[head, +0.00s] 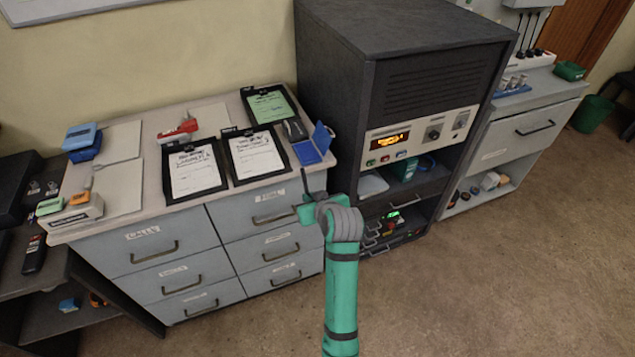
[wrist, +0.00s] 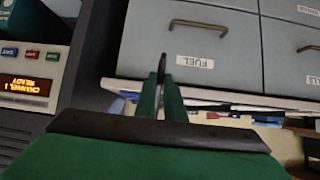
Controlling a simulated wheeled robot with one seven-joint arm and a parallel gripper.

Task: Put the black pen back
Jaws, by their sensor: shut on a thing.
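My gripper (head: 309,209) is shut on the black pen (head: 304,182), which stands up from the jaws, close to upright. In the head view the gripper is in front of the right-hand drawers, near the counter's front right corner. In the wrist view the green fingers (wrist: 160,98) are close together, with a dark piece of the pen (wrist: 162,68) between their tips. Behind them is the drawer labelled FUEL (wrist: 190,40). The pen's lower part is hidden by the jaws. I cannot make out an empty pen holder.
The counter (head: 125,190) bears clipboards (head: 193,172), an open blue case (head: 309,151), a dark object (head: 295,130) and a white box (head: 75,212) with green and orange items. The dark equipment rack (head: 400,45) stands close right of the gripper. The floor (head: 480,290) in front is clear.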

